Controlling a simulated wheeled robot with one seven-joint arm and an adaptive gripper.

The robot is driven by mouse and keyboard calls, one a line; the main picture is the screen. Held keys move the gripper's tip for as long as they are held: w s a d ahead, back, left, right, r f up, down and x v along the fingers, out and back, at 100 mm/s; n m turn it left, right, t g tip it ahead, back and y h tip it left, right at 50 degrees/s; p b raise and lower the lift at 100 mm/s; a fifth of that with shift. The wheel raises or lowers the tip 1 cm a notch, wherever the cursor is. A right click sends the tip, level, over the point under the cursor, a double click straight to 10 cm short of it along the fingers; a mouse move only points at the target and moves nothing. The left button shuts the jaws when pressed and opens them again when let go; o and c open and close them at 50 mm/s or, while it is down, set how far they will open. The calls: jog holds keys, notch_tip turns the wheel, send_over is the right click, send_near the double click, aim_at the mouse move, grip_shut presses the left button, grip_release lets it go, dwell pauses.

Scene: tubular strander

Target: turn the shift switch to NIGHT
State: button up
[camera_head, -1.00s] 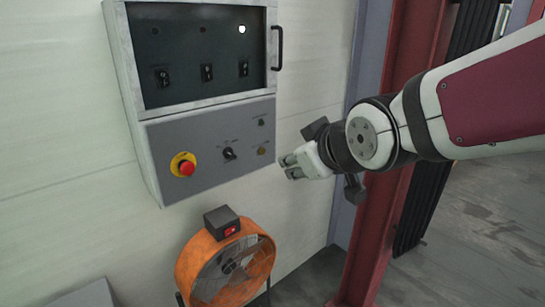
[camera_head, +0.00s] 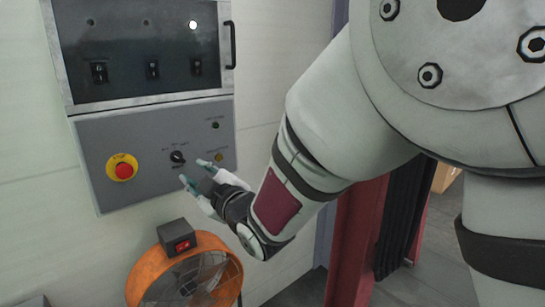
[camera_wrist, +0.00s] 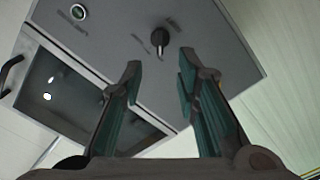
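The shift switch, a black rotary knob (camera_head: 177,156), sits in the middle of the grey lower panel of the wall cabinet, with small labels around it that I cannot read clearly. It also shows in the wrist view as a black knob (camera_wrist: 159,37), upper centre, ahead of the fingertips and between their lines. My gripper (camera_head: 197,173) is just right of and below the knob in the head view. In the wrist view my gripper (camera_wrist: 158,78) has its two fingers apart with nothing between them, not touching the knob.
A red emergency button (camera_head: 123,170) on a yellow ring is left of the knob. A windowed door (camera_head: 140,50) with several switches and a black handle (camera_head: 230,45) is above. A yellow button (camera_head: 219,157) lies beside my fingers. An orange fan (camera_head: 150,270) stands below.

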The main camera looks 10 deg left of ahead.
aim_at(179, 159)
jog(key=x, duration=1)
grip_shut()
